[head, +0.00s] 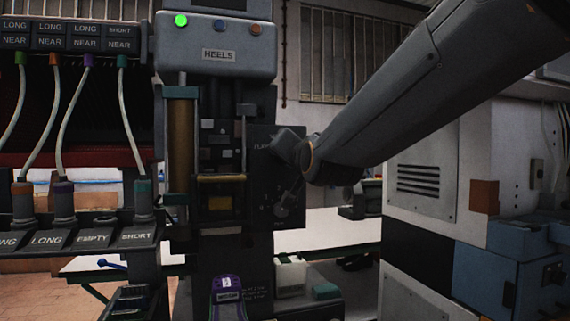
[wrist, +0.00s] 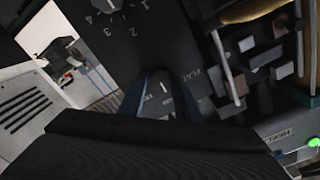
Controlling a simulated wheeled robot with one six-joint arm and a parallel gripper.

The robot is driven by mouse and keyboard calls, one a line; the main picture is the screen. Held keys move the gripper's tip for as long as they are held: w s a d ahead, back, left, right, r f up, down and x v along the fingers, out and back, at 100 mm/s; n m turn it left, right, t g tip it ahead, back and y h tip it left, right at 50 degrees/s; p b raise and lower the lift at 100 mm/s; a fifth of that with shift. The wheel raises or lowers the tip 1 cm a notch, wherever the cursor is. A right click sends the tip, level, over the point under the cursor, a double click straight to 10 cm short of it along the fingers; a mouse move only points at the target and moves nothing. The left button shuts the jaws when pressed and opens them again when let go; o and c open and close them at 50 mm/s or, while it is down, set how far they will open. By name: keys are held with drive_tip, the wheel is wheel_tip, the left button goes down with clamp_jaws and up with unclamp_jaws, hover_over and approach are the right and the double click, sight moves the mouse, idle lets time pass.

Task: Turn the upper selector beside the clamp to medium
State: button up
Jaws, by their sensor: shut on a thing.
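My gripper (head: 288,150) is at the upper part of the dark selector panel (head: 260,190), right of the clamp (head: 221,178). In the wrist view, my gripper (wrist: 158,92) has its two dark fingers on either side of the upper selector (wrist: 160,82) and is shut on it. A small white mark shows on the selector between the fingers. The word FLAT is printed on the panel beside it; I cannot make out a medium label or the exact setting. The head view hides the upper selector behind my gripper.
The lower selector (head: 284,206), with numbers around it in the wrist view (wrist: 98,6), is close below my gripper. Left of the clamp stands a brass-coloured cylinder (head: 181,140). A purple-rimmed holder (head: 227,290) is below. A grey cabinet (head: 424,180) stands to the right.

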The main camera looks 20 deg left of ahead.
idle(0.3)
drive_tip(key=o, duration=1.1)
drive_tip(key=shift+c, duration=0.2)
drive_tip(key=shift+d, duration=0.1)
drive_tip(key=b+v, duration=0.2)
drive_tip(key=v, duration=0.5)
drive_tip(key=shift+s, duration=0.35)
drive_tip(key=shift+d, duration=0.15)
